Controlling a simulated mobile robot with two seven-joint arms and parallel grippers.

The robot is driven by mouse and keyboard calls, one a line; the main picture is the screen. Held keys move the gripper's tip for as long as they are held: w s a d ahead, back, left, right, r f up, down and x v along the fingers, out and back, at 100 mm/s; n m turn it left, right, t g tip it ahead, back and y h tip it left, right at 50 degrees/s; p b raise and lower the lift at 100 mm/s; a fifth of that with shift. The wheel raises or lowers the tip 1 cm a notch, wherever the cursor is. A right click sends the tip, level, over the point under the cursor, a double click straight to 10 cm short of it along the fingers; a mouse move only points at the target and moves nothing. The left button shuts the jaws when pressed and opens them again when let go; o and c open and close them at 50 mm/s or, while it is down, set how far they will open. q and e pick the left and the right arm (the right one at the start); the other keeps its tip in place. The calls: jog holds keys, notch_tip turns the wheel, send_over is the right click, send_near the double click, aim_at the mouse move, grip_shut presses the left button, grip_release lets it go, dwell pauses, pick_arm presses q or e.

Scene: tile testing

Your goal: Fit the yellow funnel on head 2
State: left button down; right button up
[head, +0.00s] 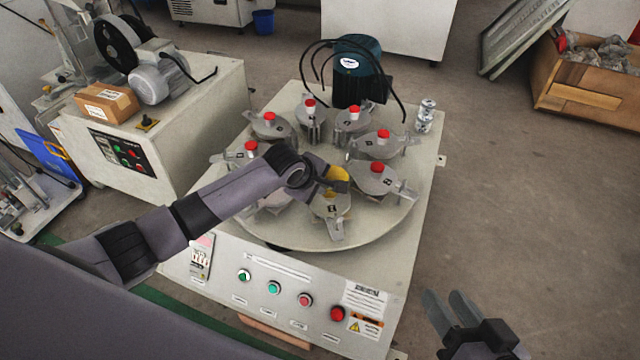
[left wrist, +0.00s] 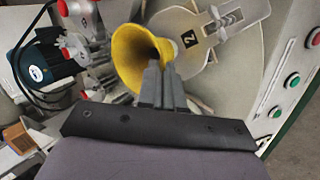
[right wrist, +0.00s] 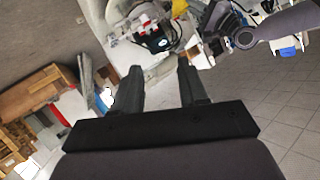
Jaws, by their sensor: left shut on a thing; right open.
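The yellow funnel (left wrist: 138,55) is held in my left gripper (left wrist: 158,75), which is shut on its rim. Its narrow end points at the grey head 2 (left wrist: 202,45), marked with a black "2" label. In the head view the funnel (head: 336,175) is partly hidden by my left gripper (head: 335,184) and sits over the inner part of head 2 (head: 331,210), at the front of the round table. I cannot tell whether the funnel touches the head. My right gripper (head: 455,310) is open and empty, right of the machine.
Other grey heads with red caps (head: 377,168) stand around the turntable (head: 300,240). A blue-green motor (head: 358,60) with black cables is at the back. A small can (head: 426,115) stands at the machine's right edge.

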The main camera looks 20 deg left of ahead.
pick_arm(q)
jog(key=c, duration=1.2)
grip_release()
jog(key=shift+s+r+p, duration=0.2)
jog(key=shift+r+p, duration=0.25)
jog(key=shift+r, duration=0.05)
jog(key=shift+p+v, duration=1.55)
jog(key=shift+v, duration=1.55)
pick_arm(e)
jog(key=shift+s+d+f+n+h, duration=0.25)
jog(key=shift+d+h, duration=0.3)
jog(key=shift+d, duration=0.35)
jog(key=shift+s+d+f+n+h, duration=0.25)
jog(key=shift+d+h, duration=0.35)
jog(key=shift+d, duration=0.3)
jog(key=shift+s+d+f+n+h, duration=0.15)
jog(key=shift+s+d+h, duration=0.3)
jog(key=shift+d, duration=0.45)
pick_arm(q)
jog(key=shift+s+a+f, duration=0.1)
pick_arm(e)
jog(key=shift+w+f, duration=0.1)
